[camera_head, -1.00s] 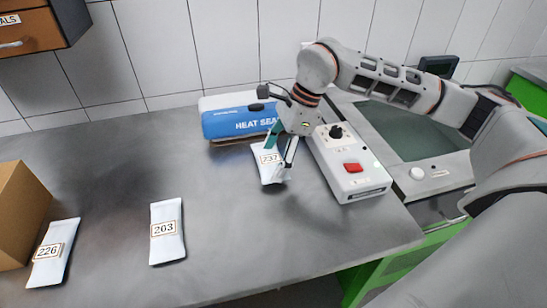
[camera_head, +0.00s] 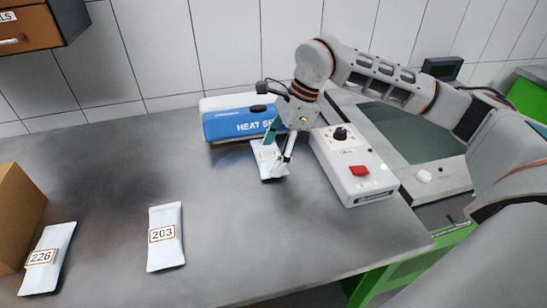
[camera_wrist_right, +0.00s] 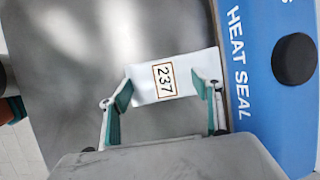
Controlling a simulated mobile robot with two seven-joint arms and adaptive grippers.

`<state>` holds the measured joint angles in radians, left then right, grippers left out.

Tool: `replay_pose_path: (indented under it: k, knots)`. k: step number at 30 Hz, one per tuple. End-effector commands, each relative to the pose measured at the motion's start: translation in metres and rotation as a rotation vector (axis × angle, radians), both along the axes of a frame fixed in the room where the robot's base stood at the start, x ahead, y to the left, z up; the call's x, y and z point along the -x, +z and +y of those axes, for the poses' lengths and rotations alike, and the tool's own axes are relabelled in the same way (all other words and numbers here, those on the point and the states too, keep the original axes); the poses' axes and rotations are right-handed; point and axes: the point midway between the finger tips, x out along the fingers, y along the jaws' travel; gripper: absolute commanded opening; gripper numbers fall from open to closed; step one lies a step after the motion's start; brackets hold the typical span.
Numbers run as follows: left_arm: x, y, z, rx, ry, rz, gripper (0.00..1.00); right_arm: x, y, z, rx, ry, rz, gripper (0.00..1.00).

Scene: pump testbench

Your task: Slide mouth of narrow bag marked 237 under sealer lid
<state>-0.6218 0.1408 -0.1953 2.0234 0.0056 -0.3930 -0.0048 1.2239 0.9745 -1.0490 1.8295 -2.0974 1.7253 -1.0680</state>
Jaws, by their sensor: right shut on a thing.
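The narrow white bag marked 237 (camera_head: 268,160) lies on the bench in front of the blue heat sealer (camera_head: 240,122), its far end at the sealer's front edge. In the right wrist view the bag (camera_wrist_right: 189,66) reaches the edge of the sealer lid (camera_wrist_right: 250,100); whether its mouth is under the lid I cannot tell. My right gripper (camera_head: 278,152) is shut on the bag, with its teal-padded fingers on either side of it; the fingers also show in the right wrist view (camera_wrist_right: 165,95). My left gripper is not in view.
Bag 203 (camera_head: 165,237) and bag 226 (camera_head: 47,258) lie to the left, by a cardboard box (camera_head: 18,215). A control box with a red switch (camera_head: 352,172) stands right of my gripper. The bench middle is clear.

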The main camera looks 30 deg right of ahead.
Motion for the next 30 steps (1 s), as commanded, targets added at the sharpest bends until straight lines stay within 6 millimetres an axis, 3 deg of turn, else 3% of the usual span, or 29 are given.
replay_pose_path:
  k: [18, 30]
  knots:
    - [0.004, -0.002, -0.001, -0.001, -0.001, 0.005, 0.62, -0.026, 0.001, -0.006, -0.001, 0.000, 0.000, 0.37]
    - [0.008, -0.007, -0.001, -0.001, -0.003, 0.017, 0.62, -0.032, 0.001, -0.008, 0.000, 0.001, -0.004, 0.37]
